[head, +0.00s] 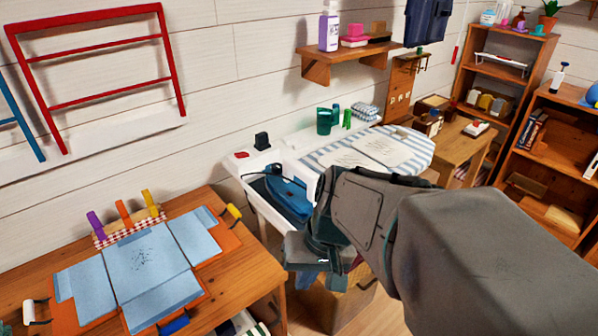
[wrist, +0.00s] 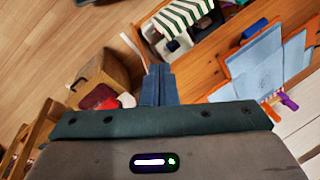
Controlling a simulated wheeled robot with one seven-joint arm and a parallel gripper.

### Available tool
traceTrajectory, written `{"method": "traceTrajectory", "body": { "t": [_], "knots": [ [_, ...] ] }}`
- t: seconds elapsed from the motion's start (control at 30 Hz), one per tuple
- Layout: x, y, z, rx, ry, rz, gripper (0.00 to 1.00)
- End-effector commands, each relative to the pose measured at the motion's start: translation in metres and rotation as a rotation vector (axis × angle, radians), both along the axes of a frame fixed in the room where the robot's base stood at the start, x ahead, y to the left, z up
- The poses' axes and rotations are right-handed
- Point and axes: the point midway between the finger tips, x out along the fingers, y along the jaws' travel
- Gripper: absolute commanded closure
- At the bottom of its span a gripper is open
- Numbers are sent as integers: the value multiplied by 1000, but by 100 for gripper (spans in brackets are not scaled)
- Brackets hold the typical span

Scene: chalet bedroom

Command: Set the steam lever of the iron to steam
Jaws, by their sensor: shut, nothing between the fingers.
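The blue iron (head: 288,197) rests on the left end of the ironing board (head: 265,208) in the head view. Its right part is partly hidden behind my arm. I cannot make out its steam lever. My gripper (head: 307,280) is below and in front of the iron, pointing down and apart from it. In the wrist view my gripper (wrist: 158,85) shows its two blue fingers together, with nothing between them. The iron is not visible in the wrist view.
A wooden table (head: 232,262) with a blue folding board (head: 150,262) stands at the left. A box (wrist: 103,78) with items stands on the floor below my gripper. A green cup (head: 324,121) stands behind the iron. A wall shelf (head: 340,62) hangs above.

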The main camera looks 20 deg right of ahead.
Motion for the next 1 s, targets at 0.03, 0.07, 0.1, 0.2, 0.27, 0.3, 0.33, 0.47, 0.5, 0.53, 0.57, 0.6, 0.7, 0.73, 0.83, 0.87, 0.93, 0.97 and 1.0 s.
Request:
{"method": "traceTrajectory", "body": {
  "t": [0.03,0.07,0.1,0.2,0.27,0.3,0.33,0.47,0.5,0.53,0.57,0.6,0.7,0.73,0.83,0.87,0.93,0.97,1.0],
  "knots": [
    [4,-1,-18,72,28,-46,100],
    [6,0,-22,116,36,-67,100],
    [11,1,-28,177,44,-94,100],
    [25,1,-40,331,39,-169,100],
    [35,-2,-45,425,20,-217,100],
    [43,-6,-48,486,0,-250,100],
    [49,-9,-49,532,-19,-276,100],
    [76,-33,-54,719,-135,-394,100],
    [85,-44,-55,773,-182,-433,100],
    [91,-53,-55,811,-221,-463,100],
    [96,-63,-56,846,-263,-494,100],
    [103,-78,-56,890,-321,-535,100],
    [116,-117,-56,977,-477,-636,100],
    [118,-129,-55,998,-522,-663,100],
    [121,-166,-54,1041,-662,-743,100],
    [121,-175,-54,1049,-695,-763,100],
    [121,-193,-53,1060,-764,-801,100],
    [120,-199,-53,1064,-787,-813,100],
    [120,-206,-53,1066,-812,-826,100]
  ]
}}
